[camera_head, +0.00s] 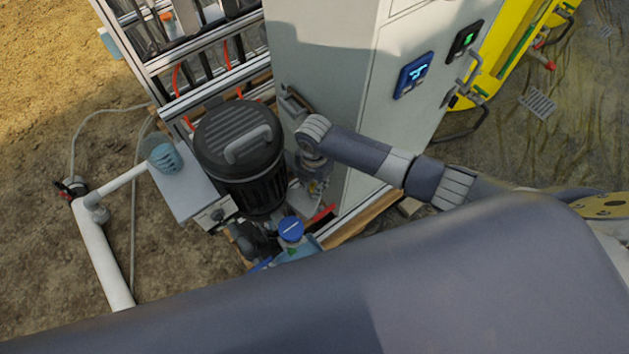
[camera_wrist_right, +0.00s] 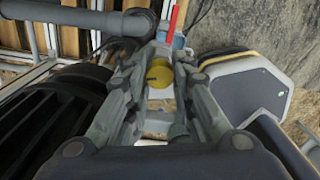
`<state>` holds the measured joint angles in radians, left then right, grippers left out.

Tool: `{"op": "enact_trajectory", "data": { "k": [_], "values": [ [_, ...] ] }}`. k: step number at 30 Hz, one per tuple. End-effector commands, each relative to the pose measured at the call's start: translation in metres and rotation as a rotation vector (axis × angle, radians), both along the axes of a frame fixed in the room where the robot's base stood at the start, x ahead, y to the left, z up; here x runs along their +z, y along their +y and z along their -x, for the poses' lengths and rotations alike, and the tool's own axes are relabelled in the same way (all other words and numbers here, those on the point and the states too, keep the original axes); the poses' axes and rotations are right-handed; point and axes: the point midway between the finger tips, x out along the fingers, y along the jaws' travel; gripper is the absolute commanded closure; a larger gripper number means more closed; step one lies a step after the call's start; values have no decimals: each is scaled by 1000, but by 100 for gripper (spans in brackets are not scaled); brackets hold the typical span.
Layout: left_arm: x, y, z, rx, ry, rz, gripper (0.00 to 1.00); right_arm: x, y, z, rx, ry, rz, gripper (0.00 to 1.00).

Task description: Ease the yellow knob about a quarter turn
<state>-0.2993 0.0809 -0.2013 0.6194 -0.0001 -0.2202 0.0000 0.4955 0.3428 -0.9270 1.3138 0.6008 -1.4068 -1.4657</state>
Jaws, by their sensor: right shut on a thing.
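The yellow knob (camera_wrist_right: 160,74) shows in the right wrist view between the fingertips of my right gripper (camera_wrist_right: 161,78), which is shut on it. In the head view my right arm reaches in from the right, and its gripper (camera_head: 318,183) points down between the black-lidded motor and the grey cabinet. The knob itself is too small and covered to make out there. My left gripper is not in either view.
The black ribbed motor (camera_head: 240,150) stands close left of my right gripper. The grey cabinet (camera_head: 330,80) is close on its right. A blue cap (camera_head: 290,229) sits just below. White pipe (camera_head: 103,255) runs over the soil at left.

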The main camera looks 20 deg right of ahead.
Motion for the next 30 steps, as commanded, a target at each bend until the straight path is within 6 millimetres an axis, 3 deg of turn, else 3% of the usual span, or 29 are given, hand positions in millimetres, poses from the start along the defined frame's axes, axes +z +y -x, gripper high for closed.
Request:
{"op": "enact_trajectory", "data": {
  "k": [13, 30],
  "values": [
    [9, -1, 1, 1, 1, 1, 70, 1, -1, -1, 423, 0, 1, 100],
    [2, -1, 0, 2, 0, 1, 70, -1, -1, -1, 962, 0, 2, 100]
  ]
}}
